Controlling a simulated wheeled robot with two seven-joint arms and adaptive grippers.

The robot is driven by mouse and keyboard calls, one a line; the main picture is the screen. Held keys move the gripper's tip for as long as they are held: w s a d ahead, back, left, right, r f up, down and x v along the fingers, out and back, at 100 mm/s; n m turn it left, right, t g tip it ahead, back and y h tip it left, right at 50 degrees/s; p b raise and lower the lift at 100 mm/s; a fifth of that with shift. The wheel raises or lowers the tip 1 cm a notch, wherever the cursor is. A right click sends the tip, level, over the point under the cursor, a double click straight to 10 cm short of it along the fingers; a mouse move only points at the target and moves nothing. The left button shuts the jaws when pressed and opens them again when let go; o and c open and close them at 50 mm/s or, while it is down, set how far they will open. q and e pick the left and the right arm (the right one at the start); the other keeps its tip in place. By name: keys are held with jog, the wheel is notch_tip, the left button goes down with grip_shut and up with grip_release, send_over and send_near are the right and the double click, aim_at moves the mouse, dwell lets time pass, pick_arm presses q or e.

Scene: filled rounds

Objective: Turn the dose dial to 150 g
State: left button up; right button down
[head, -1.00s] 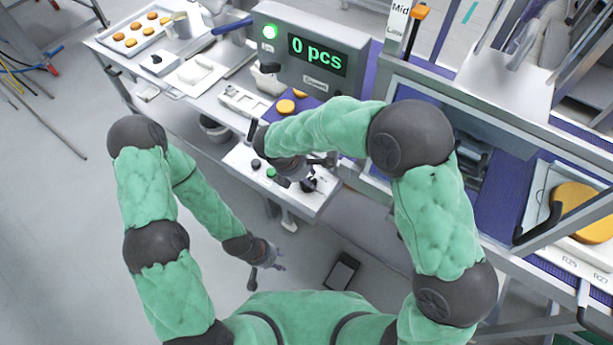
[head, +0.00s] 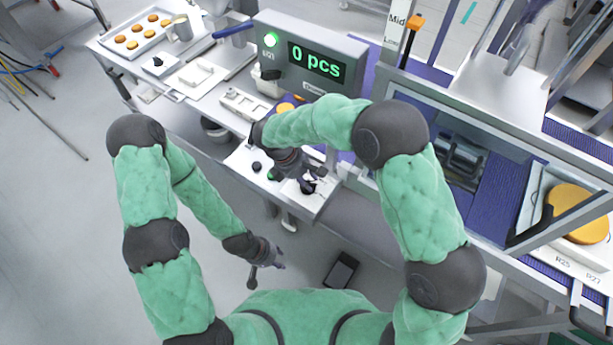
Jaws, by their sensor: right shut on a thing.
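The control panel (head: 318,206) is a white plate on the front of the bench. It carries a black knob (head: 257,167), a green button (head: 272,174) and the black dose dial (head: 307,187) at its right. My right gripper (head: 306,179) reaches down over the panel and is shut on the dial. The gripper and wrist partly cover the dial, and its scale marks are too small to read. My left gripper (head: 266,270) hangs over the floor in front of the bench, empty, with its fingers apart.
A grey display unit (head: 350,62) behind the panel reads "0 pcs" beside a lit green lamp (head: 270,40). A tray of round patties (head: 133,40) stands at the back left. A machine frame and a tray with a large yellow round (head: 577,212) fill the right.

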jog(key=m+g+p, duration=0.1)
jog(key=m, duration=0.2)
jog(key=shift+d+m, duration=0.15)
jog(key=shift+m, duration=0.15)
jog(key=shift+m+g+y+p, duration=0.45)
jog(key=shift+m+g, duration=0.35)
jog(key=shift+m, duration=0.8)
jog(key=c, duration=0.9)
grip_release()
jog(key=shift+c, duration=0.2)
jog(key=shift+w+r, duration=0.2)
jog(key=shift+r, duration=0.25)
jog(key=w+a, duration=0.2)
jog(key=a, duration=0.1)
jog(key=w+a, duration=0.2)
jog(key=a, duration=0.1)
jog(key=w+a, duration=0.2)
jog(key=a, duration=0.2)
jog(key=shift+w+a+r, duration=0.1)
jog(key=shift+w, duration=0.3)
